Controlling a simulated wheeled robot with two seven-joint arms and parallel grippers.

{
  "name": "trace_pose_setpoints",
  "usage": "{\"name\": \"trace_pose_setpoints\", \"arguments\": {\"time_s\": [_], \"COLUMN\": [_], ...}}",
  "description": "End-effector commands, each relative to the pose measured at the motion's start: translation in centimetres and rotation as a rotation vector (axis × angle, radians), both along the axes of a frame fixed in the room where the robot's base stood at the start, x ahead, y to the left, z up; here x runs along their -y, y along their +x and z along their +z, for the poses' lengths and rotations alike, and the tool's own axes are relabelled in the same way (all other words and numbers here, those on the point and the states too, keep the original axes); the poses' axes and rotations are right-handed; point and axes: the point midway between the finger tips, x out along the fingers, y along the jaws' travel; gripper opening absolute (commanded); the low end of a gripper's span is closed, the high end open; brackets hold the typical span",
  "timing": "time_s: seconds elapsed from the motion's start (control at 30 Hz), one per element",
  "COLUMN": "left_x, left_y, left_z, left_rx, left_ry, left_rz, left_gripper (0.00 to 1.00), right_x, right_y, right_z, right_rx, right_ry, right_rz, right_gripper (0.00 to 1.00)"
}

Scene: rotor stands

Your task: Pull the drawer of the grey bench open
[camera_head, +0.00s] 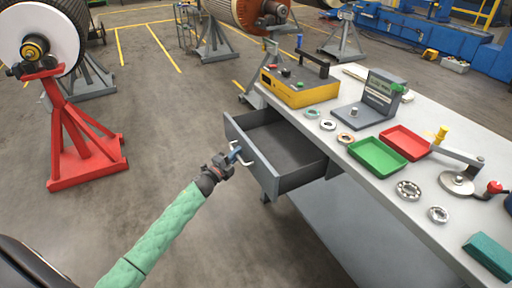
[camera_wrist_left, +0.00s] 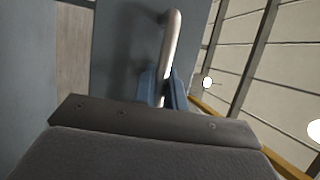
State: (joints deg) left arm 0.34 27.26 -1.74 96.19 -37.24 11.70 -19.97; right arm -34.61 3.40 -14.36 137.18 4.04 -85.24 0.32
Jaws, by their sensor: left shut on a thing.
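The grey bench (camera_head: 440,215) stands at the right with its drawer (camera_head: 262,172) pulled well out to the left. The drawer's inside shows, and it looks empty. A pale bar handle (camera_head: 246,161) is on the drawer's front face. My left gripper (camera_head: 235,155) is shut on the handle, with its arm in a green sleeve coming from below left. In the left wrist view the metal handle (camera_wrist_left: 171,45) runs between the blue fingers (camera_wrist_left: 162,90) of the gripper, in front of the grey drawer front (camera_wrist_left: 125,40). My right gripper is not in view.
On the bench top are a yellow box (camera_head: 300,92), a grey device (camera_head: 368,105), a green tray (camera_head: 377,157), a red tray (camera_head: 405,142) and several metal rings. A red stand (camera_head: 80,140) with a rotor is at the left. The floor left of the drawer is clear.

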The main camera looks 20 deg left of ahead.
Motion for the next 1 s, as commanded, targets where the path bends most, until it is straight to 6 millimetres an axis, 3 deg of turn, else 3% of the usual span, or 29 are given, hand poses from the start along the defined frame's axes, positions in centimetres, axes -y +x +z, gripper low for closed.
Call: {"name": "trace_pose_setpoints", "arguments": {"time_s": [0.2, 0.4, 0.97, 1.0], "left_x": [-3.1, -4.7, -5.3, -5.3], "left_y": [-4.1, -6.1, -6.9, -6.9], "left_z": [-0.2, -0.2, -0.2, -0.2], "left_rx": [-0.003, -0.002, -0.001, -0.001], "left_ry": [0.001, 0.000, -0.002, -0.002], "left_rz": [0.000, 0.000, 0.000, 0.000], "left_gripper": [0.00, 0.00, 0.00, 0.20], "right_x": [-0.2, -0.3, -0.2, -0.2], "right_y": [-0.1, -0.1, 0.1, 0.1], "right_z": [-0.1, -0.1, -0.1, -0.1], "right_rx": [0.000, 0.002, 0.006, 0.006], "right_ry": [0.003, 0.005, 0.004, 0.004], "right_rz": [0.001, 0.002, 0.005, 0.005], "right_gripper": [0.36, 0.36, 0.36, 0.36]}}
